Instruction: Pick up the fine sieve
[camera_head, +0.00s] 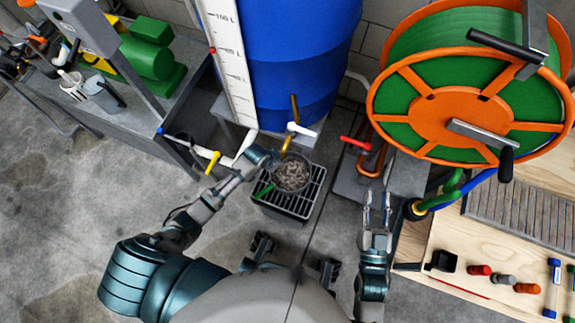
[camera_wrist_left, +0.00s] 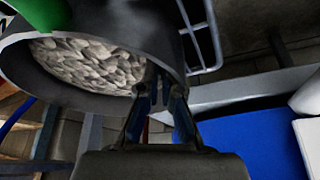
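A round dark pan-like vessel with a green handle, which I take for the fine sieve (camera_head: 306,181), is at the black grate below the blue barrel. It is filled with grey-brown chunks. In the left wrist view the sieve (camera_wrist_left: 95,100) is close up and tilted, with its green handle at the upper left. My left gripper (camera_head: 273,162) is at its upper-left rim; its fingers (camera_wrist_left: 158,95) are close together on the rim. The mesh is hidden. My right gripper (camera_head: 377,200) is open and empty, to the right of the sieve.
The black grated crate (camera_head: 300,208) stands under the sieve. The blue barrel (camera_head: 300,60) and its taps are just behind. A hose reel (camera_head: 460,110) and a wooden bench (camera_head: 460,262) with small parts stand right. Bare floor (camera_head: 70,220) lies left.

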